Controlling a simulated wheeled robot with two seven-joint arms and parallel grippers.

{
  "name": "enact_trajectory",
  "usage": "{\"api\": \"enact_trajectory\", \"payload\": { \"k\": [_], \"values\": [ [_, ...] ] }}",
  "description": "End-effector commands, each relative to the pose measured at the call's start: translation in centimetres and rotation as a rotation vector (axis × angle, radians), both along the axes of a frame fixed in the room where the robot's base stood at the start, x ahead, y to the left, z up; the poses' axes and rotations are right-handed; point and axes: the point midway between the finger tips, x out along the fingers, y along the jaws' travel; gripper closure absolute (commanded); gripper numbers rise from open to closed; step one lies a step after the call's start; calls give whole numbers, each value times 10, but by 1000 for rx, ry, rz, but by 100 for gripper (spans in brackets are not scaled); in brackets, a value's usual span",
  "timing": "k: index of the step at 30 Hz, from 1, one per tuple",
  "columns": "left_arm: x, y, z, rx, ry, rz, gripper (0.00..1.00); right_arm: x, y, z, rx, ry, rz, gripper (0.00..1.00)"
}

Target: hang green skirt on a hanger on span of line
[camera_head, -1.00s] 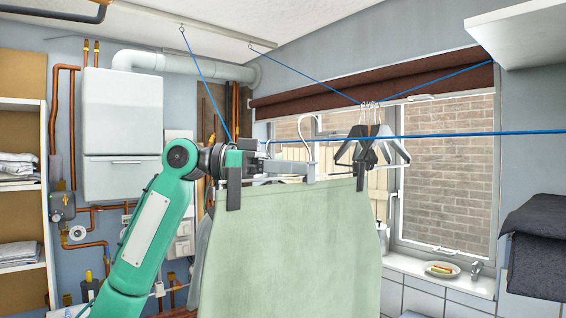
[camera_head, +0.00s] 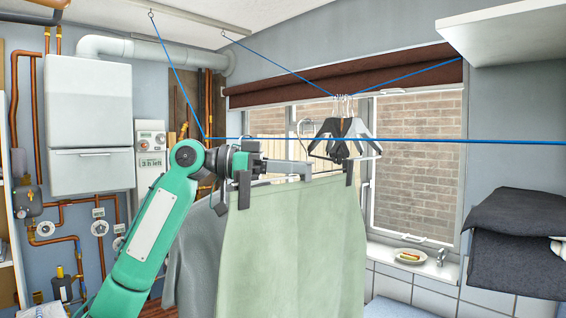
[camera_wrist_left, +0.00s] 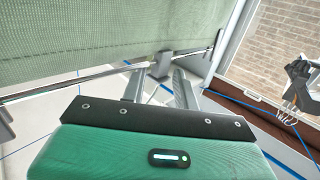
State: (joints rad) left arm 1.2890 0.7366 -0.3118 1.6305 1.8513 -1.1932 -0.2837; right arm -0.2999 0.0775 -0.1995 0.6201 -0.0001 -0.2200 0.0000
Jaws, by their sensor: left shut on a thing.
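The pale green skirt (camera_head: 290,245) hangs upright by dark clips from a hanger with a thin metal bar (camera_head: 335,173). My left gripper (camera_head: 300,170) is shut on the hanger's middle, just above the waistband. The hanger's hook (camera_head: 305,127) shows at the height of the blue line (camera_head: 430,141); I cannot tell whether it is over the line or only in front of or behind it. In the left wrist view my left gripper's fingers (camera_wrist_left: 160,88) close on the hanger's grey middle block (camera_wrist_left: 160,65), with the skirt (camera_wrist_left: 90,35) beyond. My right gripper is not in view.
Several empty dark and light hangers (camera_head: 343,130) hang bunched near the window, close behind the skirt's right side. A grey garment (camera_head: 195,255) shows left of the skirt. The line is bare right of the hangers.

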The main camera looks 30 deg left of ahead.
Motion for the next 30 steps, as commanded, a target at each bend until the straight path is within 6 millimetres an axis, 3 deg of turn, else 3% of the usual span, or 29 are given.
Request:
{"api": "enact_trajectory", "payload": {
  "k": [15, 21, 30],
  "values": [
    [34, -13, 3, -2, 0, -1, 97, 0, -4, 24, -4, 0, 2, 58],
    [40, -14, -13, -1, 0, 0, 97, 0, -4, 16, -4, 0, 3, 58],
    [44, -16, -21, -2, -1, 0, 97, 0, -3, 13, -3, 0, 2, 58]
  ]
}}
